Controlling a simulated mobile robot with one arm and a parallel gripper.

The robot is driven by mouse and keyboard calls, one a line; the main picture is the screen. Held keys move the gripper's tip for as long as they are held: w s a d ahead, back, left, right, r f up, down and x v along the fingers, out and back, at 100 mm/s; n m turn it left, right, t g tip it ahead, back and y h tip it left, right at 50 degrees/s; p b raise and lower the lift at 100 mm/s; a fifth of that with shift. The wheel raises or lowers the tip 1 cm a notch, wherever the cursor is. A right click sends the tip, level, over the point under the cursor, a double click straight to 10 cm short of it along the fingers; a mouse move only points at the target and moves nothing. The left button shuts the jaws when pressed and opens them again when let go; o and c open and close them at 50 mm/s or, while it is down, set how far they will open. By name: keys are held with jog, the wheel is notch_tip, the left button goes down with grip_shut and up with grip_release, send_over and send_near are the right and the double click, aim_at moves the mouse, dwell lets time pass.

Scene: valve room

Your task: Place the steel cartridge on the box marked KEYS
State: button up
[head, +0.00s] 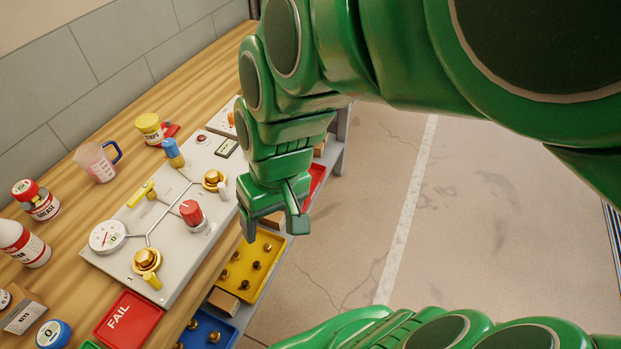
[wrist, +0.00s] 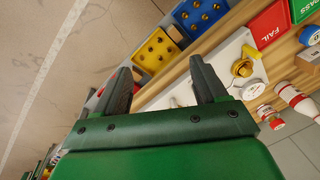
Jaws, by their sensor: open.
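The box marked KEYS (head: 22,315) sits on the wooden bench at the lower left of the head view, cut by the frame edge. A small pale grey cylinder (head: 222,187) is beside the far brass fitting (head: 213,179) on the grey valve panel. I cannot tell if it is the steel cartridge or part of the fitting. No other steel cartridge can be made out. My gripper (head: 274,222) is open and empty, pointing down just right of the panel, past the bench edge. Its two fingers (wrist: 163,76) stand apart in the wrist view.
The panel (head: 165,225) carries a gauge, a red knob and brass valves. A red FAIL tray (head: 128,319), a jug (head: 97,162) and several containers crowd the bench. Yellow (head: 262,255) and blue bins of brass parts sit below the edge. The floor at right is clear.

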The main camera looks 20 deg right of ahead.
jog(key=s+d+m+g+h, duration=0.1)
jog(key=s+d+m+g, duration=0.1)
jog(key=s+d, duration=0.5)
jog(key=shift+d+r+h, duration=0.35)
jog(key=shift+d+h, duration=0.05)
jog(key=shift+d, duration=0.5)
jog(key=shift+s, duration=0.1)
